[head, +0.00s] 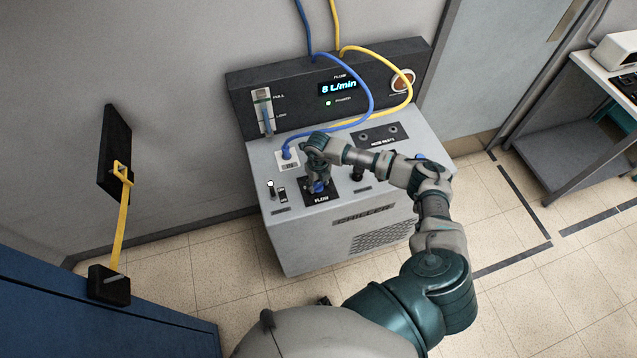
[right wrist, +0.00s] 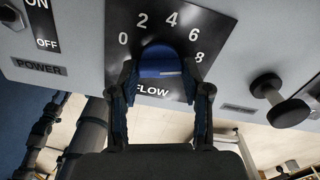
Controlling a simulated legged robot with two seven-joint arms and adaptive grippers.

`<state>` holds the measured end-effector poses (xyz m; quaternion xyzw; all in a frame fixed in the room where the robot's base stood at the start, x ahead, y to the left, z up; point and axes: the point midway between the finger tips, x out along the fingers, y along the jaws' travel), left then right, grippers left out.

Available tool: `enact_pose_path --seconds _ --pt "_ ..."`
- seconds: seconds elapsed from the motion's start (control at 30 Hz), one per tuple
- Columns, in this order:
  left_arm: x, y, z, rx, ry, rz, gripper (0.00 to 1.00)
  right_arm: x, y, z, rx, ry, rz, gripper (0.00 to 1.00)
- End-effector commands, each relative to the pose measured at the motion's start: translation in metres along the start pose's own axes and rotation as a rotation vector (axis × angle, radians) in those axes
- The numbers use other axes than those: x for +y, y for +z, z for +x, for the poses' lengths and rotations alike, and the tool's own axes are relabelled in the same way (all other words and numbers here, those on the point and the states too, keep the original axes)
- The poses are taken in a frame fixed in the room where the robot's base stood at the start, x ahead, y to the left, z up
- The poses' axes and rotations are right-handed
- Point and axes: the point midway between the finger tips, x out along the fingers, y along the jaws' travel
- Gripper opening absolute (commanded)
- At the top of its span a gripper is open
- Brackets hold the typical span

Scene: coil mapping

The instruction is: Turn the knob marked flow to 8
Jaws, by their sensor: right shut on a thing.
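The flow knob (right wrist: 160,62) is blue and sits on a black plate (right wrist: 222,25) marked 0, 2, 4, 6, 8 and FLOW. In the head view the knob (head: 319,187) is on the top face of a grey machine (head: 300,240), partly hidden by my right gripper. My right gripper (right wrist: 164,78) is shut on the knob, one finger on each side. I cannot clearly tell which mark the knob points to. The display (head: 339,87) on the machine's back panel reads 8 L/min. My left gripper is not in view.
A power switch (right wrist: 41,22) is left of the flow plate, and a black knob (right wrist: 283,103) is to its right. Blue (head: 371,85) and yellow (head: 409,90) hoses loop over the panel. A shelf (head: 570,150) stands at the right. Tiled floor is clear in front.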

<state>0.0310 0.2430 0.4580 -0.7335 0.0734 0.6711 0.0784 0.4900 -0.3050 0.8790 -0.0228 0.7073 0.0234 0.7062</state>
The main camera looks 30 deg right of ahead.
Motion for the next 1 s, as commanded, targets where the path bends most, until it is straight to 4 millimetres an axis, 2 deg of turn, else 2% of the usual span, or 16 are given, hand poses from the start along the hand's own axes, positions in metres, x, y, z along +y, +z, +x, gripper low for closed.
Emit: enact_pose_path --seconds 0.03,0.33,0.37,0.43,0.77,0.87,1.0 --pt "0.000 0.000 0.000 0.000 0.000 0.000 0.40 -0.001 0.005 -0.004 -0.016 0.000 0.006 0.13" --pt "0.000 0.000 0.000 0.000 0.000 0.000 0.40 -0.002 0.005 -0.004 -0.017 0.000 0.007 0.13" --pt "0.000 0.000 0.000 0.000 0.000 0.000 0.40 -0.002 0.005 -0.004 -0.017 0.000 0.007 0.55" --pt "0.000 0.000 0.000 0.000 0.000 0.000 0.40 -0.002 0.005 -0.004 -0.015 0.000 0.006 0.73" --pt "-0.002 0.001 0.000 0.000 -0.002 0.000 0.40 -0.001 0.001 -0.003 -0.007 0.000 0.003 0.73" --pt "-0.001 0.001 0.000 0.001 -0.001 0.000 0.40 -0.001 0.002 -0.011 -0.008 -0.001 0.003 0.73" --pt "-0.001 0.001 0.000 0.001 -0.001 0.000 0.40 -0.002 0.003 -0.037 -0.010 -0.001 0.002 0.73"
